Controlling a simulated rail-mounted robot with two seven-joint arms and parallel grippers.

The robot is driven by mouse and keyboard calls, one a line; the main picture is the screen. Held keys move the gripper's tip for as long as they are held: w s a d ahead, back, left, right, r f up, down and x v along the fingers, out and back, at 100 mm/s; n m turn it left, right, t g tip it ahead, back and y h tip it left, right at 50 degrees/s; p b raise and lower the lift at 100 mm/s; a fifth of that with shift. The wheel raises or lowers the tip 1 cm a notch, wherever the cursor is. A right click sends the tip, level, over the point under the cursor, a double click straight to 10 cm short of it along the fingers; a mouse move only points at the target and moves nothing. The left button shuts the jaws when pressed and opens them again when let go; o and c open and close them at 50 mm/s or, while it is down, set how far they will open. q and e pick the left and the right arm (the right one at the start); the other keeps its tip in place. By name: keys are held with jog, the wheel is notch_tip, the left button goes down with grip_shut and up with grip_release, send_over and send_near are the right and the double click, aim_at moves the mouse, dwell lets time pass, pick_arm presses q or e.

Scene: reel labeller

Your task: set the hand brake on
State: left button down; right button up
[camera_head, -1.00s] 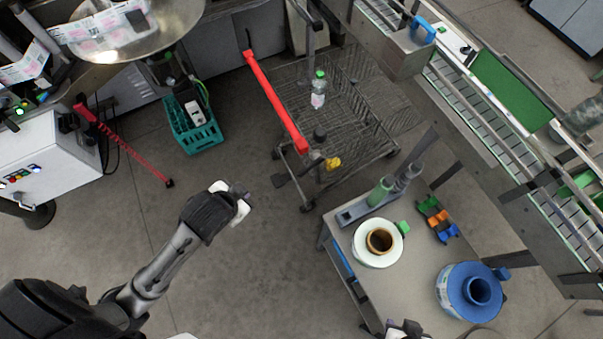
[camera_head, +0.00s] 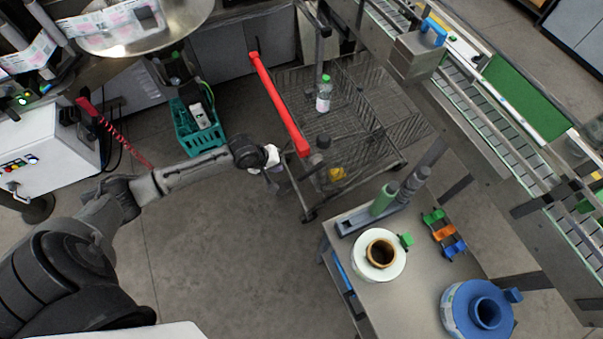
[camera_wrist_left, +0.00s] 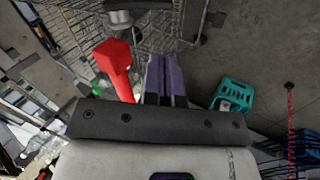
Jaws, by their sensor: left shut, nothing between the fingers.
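A wire cart (camera_head: 365,105) with a red push bar (camera_head: 277,100) stands on the floor. At the bar's near end are a grey cylindrical part (camera_head: 322,142) and a yellow part (camera_head: 337,174) lower down. I cannot tell for certain which part is the hand brake. My left gripper (camera_head: 272,168) is at the near left corner of the cart, just left of the bar's end; its fingertips are partly hidden. In the left wrist view its purple fingers (camera_wrist_left: 165,75) are shut and empty, beside the red bar (camera_wrist_left: 117,65). My right gripper is out of view.
A bottle (camera_head: 324,94) with a green cap stands in the cart. A teal crate (camera_head: 198,128) is on the floor left of it. A side table with a white reel (camera_head: 379,255) and a blue reel (camera_head: 478,312) is at lower right. The conveyor (camera_head: 480,120) runs behind it.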

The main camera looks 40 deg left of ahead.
pick_arm(q)
jog(key=shift+w+d+r+n, duration=0.1)
jog(key=shift+w+n, duration=0.05)
jog(key=shift+n, duration=0.95)
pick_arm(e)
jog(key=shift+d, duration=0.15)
pick_arm(q)
jog(key=b, duration=0.1)
send_near(302, 175)
jog(key=x, duration=0.7)
jog(key=shift+w+d, duration=0.1)
jog(key=shift+w, duration=0.05)
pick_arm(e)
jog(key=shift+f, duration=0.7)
pick_arm(q)
jog(key=shift+f, duration=0.3)
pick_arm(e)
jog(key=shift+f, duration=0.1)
